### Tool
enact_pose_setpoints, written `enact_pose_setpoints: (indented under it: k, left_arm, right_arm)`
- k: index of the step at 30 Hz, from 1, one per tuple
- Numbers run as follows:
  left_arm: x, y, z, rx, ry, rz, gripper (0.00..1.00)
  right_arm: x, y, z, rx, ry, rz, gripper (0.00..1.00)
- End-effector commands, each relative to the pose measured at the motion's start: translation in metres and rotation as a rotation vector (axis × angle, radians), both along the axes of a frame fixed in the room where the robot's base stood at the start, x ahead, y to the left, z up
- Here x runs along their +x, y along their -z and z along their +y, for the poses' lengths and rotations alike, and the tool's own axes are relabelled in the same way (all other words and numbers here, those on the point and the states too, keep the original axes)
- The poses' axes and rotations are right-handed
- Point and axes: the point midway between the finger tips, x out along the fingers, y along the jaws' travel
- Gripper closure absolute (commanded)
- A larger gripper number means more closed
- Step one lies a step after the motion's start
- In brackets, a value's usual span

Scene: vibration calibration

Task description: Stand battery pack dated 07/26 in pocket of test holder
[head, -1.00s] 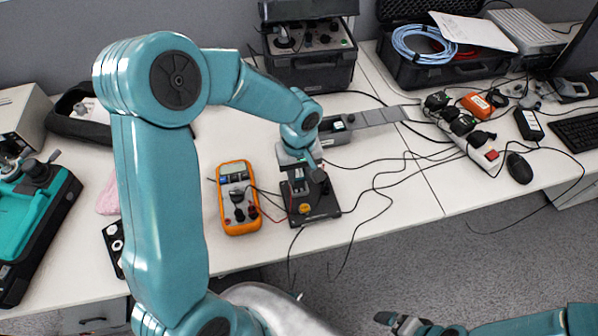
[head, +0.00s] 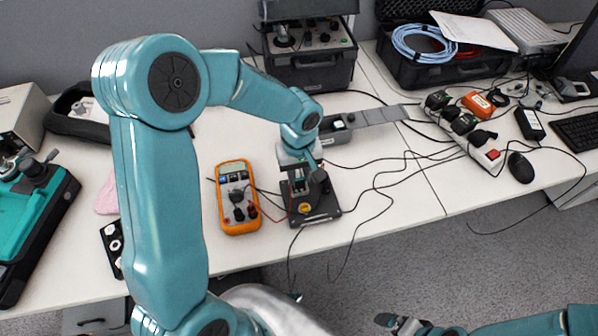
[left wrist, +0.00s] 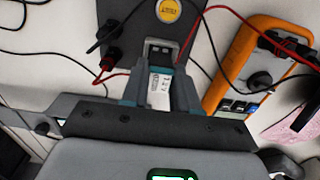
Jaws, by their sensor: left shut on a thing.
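The test holder is a dark base with a round yellow label (head: 306,208), at the front of the table in the head view. In the left wrist view its dark plate (left wrist: 138,30) fills the upper middle, with a pale frame-like part (left wrist: 158,52) on it. My left gripper (head: 299,178) is over the holder, pointing down. It is shut on a pale battery pack (left wrist: 159,84) with printed text; I cannot read a date. The pack's far end meets the frame, but I cannot tell how deep it sits. My right gripper (head: 400,324) is low at the picture's bottom, away from the table.
An orange multimeter (head: 238,198) lies just left of the holder, its red and black leads running close by. Cables cross the table to the right. A grey device (head: 345,127) stands behind. A power strip (head: 480,148) and mouse (head: 520,167) are further right.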

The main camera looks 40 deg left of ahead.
Motion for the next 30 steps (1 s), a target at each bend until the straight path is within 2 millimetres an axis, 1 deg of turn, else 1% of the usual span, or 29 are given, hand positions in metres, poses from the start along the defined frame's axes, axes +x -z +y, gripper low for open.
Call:
enact_pose_setpoints:
  k: [30]
  left_arm:
    - [0.0,0.017,0.0,0.0,0.0,0.0,1.0]
  right_arm:
    - [0.0,0.019,0.0,0.0,0.0,0.0,0.0]
